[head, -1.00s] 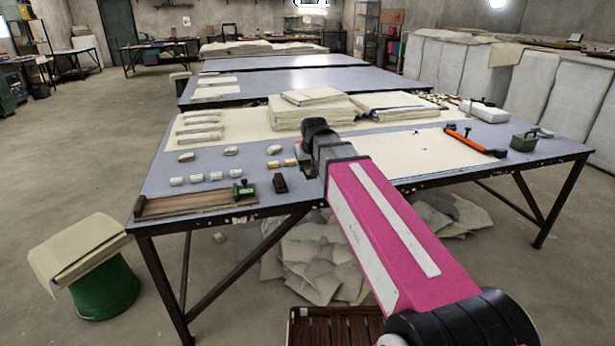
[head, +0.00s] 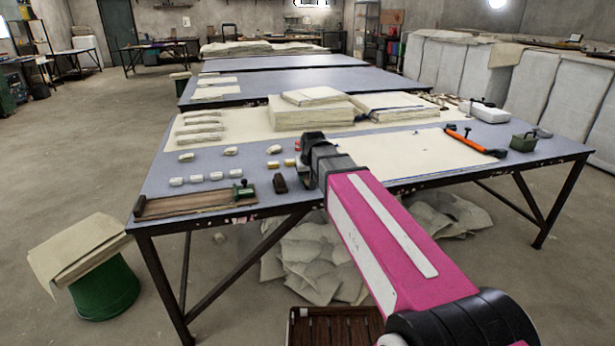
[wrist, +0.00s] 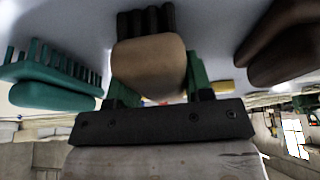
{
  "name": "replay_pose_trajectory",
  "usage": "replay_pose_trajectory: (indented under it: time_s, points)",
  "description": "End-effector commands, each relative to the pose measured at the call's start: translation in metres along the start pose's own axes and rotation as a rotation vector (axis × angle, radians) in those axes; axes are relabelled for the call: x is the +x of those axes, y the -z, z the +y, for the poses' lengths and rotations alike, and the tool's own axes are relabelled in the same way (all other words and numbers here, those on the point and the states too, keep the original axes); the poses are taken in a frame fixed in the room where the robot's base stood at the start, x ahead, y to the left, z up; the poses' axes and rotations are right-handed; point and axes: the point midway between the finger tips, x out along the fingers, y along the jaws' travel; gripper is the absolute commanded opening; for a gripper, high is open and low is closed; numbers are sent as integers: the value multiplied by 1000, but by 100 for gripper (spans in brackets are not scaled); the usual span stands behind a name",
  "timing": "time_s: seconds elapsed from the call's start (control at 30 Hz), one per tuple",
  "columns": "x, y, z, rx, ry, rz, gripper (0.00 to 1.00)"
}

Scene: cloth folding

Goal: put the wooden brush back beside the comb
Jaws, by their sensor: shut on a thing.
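In the wrist view my gripper (wrist: 158,78) has its green fingers on both sides of the wooden brush (wrist: 148,57), a rounded tan body with dark bristles pointing to the top of the picture. The gripper is shut on it. The teal comb (wrist: 50,82) is on the left of that view, apart from the brush, with its teeth pointing up. Whether the brush touches the table cannot be told. In the head view the gripper, brush and comb are hidden behind my arm near the table's front edge.
A dark brown piece (wrist: 288,42) is at the right of the wrist view; a dark brown block (head: 280,184) lies left of my arm on the table (head: 165,170). Several small white pieces lie further left, near a wooden board (head: 188,204). Stacked cloth (head: 312,112) is behind.

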Motion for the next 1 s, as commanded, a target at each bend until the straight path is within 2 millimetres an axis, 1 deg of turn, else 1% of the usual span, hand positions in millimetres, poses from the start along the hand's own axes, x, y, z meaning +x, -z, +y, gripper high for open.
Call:
replay_pose_trajectory:
  time_s: [0.03,0.07,0.1,0.13,0.43,0.57,0.67,1.0]
  points:
    - [2,-1,0,0,0,0,21]
    - [1,0,0,0,0,0,56]
    - [1,0,0,0,0,0,69]
    - [1,0,0,0,0,0,72]
    - [0,0,0,0,0,0,72]
    - [-9,1,0,0,0,2,72]
    - [-21,0,0,0,0,2,72]
    - [-77,0,0,0,0,3,72]
